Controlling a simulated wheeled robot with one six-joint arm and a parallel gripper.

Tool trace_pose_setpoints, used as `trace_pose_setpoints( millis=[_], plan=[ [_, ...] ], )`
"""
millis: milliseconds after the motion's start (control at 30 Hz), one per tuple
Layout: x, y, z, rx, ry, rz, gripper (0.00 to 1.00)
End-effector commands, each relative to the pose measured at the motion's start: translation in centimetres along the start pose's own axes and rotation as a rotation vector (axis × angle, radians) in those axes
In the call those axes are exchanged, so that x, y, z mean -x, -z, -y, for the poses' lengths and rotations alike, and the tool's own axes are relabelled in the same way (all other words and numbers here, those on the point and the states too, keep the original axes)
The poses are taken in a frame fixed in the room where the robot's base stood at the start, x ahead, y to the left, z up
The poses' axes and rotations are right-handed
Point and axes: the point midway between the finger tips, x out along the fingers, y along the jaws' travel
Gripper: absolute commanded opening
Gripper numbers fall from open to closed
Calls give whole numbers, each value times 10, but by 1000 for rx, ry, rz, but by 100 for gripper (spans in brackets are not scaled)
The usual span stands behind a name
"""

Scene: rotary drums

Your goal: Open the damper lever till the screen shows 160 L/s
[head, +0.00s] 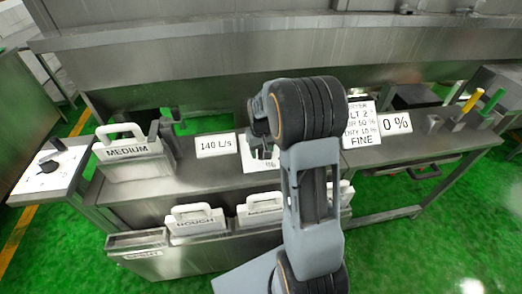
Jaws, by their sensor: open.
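The left screen (215,145) is a white panel on the bench that reads 140 L/s. A black lever or pointer (50,165) sits on a white plate (38,182) on the side table at the far left; it looks like the damper lever, but I cannot read its markings. My arm rises through the middle of the head view and covers part of the bench.
A MEDIUM cassette (128,166) stands on the bench; ROUGH (195,222) and other cassettes sit in the lower rack (150,262). A text panel (361,122) and a 0 % panel (397,123) are right of my arm. Yellow (474,101) and green (492,103) handles stand far right.

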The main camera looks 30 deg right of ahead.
Motion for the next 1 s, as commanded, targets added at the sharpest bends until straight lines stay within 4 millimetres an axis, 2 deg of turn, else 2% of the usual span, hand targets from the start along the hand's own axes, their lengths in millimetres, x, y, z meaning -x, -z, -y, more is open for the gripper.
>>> trace_pose_setpoints(
  millis=[167, 267, 700, 800, 1000],
  plan=[
    [3, 0, 0, 0, 0, 0, 54],
    [13, 1, 0, 0, 0, -3, 54],
    [99, 1, 0, 0, 0, -3, 54],
    [114, 0, 0, 0, -1, -3, 54],
    [133, 0, 0, 0, 0, 0, 54]
  ],
)
